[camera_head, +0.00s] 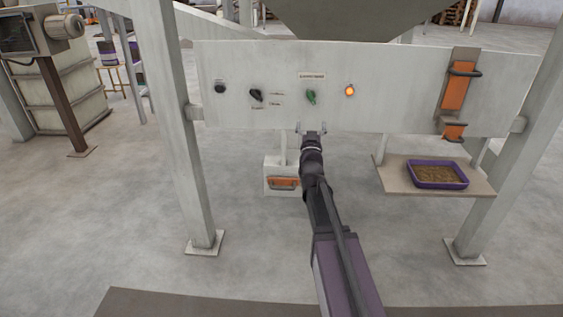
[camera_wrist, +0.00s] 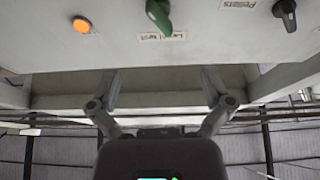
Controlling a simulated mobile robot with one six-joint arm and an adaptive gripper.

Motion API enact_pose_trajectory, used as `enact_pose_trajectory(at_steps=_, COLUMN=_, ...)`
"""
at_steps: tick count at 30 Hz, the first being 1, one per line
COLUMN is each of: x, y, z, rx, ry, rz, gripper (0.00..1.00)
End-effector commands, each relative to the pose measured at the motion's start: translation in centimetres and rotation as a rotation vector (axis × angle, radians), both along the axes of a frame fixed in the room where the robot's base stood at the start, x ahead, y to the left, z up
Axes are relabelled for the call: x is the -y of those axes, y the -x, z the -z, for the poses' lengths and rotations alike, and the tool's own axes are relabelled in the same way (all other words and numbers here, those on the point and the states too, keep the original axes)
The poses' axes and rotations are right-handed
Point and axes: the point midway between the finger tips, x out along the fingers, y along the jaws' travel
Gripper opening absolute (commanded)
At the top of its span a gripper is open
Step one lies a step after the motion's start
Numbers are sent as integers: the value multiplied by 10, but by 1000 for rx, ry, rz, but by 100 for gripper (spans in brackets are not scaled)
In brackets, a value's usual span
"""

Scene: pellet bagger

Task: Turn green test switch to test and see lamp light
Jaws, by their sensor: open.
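The green test switch (camera_head: 311,97) sits on the pale panel (camera_head: 400,85), tilted off vertical. It also shows at the top of the wrist view (camera_wrist: 159,15), cut by the edge, beside a small label (camera_wrist: 162,37). The lamp (camera_head: 350,91) just right of the switch glows bright orange in the head view; it also shows orange in the wrist view (camera_wrist: 82,25). My gripper (camera_head: 311,128) is at the panel's lower edge, below the green switch and apart from it. Its fingers (camera_wrist: 160,88) are spread wide with nothing between them.
A black selector knob (camera_head: 256,95) and a dark round button (camera_head: 220,87) are left of the switch. An orange piece with dark handles (camera_head: 458,85) is at the panel's right. A purple tray of pellets (camera_head: 464,183) stands on a shelf. Posts (camera_head: 165,100) flank the panel.

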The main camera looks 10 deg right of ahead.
Motion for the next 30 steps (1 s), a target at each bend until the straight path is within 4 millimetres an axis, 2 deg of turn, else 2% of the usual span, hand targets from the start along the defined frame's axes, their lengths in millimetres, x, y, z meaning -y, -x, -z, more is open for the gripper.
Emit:
enact_pose_trajectory(at_steps=3, x=-4, y=13, z=7, rx=0, ry=-1, rz=0, gripper=100)
enact_pose_trajectory(at_steps=6, x=-9, y=9, z=1, rx=-35, ry=-6, rz=-20, gripper=100)
enact_pose_trajectory(at_steps=17, x=-32, y=6, z=3, rx=-200, ry=-33, rz=-102, gripper=100)
enact_pose_trajectory(at_steps=30, x=-62, y=13, z=11, rx=-437, ry=-70, rz=-196, gripper=100)
